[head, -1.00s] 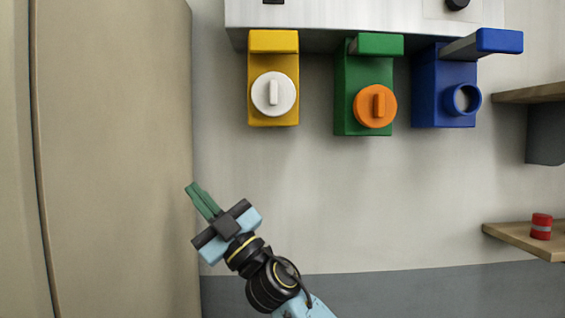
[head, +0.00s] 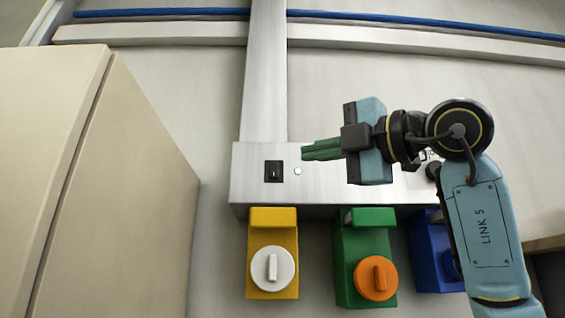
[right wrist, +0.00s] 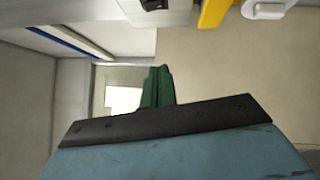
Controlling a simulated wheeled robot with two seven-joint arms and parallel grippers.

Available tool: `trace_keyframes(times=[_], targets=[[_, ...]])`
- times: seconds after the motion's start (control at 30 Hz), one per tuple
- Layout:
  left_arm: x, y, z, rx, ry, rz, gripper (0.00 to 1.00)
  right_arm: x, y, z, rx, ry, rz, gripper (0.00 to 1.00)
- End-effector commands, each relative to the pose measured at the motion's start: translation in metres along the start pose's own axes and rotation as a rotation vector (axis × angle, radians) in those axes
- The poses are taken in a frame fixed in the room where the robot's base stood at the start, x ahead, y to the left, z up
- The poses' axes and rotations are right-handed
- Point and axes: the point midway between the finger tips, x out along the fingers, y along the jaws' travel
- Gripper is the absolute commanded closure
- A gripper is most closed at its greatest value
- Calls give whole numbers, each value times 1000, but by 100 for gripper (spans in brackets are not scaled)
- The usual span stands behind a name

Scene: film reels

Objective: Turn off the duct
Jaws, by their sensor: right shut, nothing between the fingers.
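The duct (head: 265,75) is a metal shaft running down the wall into a wide silver box (head: 262,195). A black rocker switch (head: 274,171) is on the box's front, with a small pale green lit lamp (head: 297,170) to its right. My right gripper (head: 306,151) is shut and empty, its green fingers pointing left. In the head view its tips appear just above and right of the lamp, apart from the switch; I cannot tell their depth. In the right wrist view the fingers (right wrist: 158,87) are together, and the switch (right wrist: 155,4) is at the top edge. My left gripper is not in view.
Yellow (head: 259,226), green (head: 349,245) and blue (head: 424,240) units hang below the box. The yellow one has a white knob (head: 273,267), the green one an orange knob (head: 377,278). A beige cabinet (head: 130,190) stands at left. The wall left of the box is bare.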

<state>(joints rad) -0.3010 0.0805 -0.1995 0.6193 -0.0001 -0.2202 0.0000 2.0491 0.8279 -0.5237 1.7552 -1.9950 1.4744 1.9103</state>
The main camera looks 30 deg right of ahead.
Motion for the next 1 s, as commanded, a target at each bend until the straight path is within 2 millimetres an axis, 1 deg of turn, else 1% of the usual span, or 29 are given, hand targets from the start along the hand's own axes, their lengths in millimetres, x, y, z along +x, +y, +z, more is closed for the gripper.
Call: trace_keyframes(times=[0.03,0.07,0.17,0.47,0.57,0.67,0.77,1.0], targets=[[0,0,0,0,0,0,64,-7,4,7,12,-33,-2,100],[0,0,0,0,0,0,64,-10,6,10,19,-47,-3,100],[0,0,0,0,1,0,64,-15,7,15,30,-69,-8,100],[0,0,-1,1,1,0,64,-14,7,15,30,-68,-8,100],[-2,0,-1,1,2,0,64,-9,8,15,30,-67,-9,100],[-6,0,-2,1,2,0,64,4,8,16,30,-66,-10,100],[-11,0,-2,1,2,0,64,22,8,17,30,-66,-12,100],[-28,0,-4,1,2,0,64,75,9,20,30,-65,-10,100]])
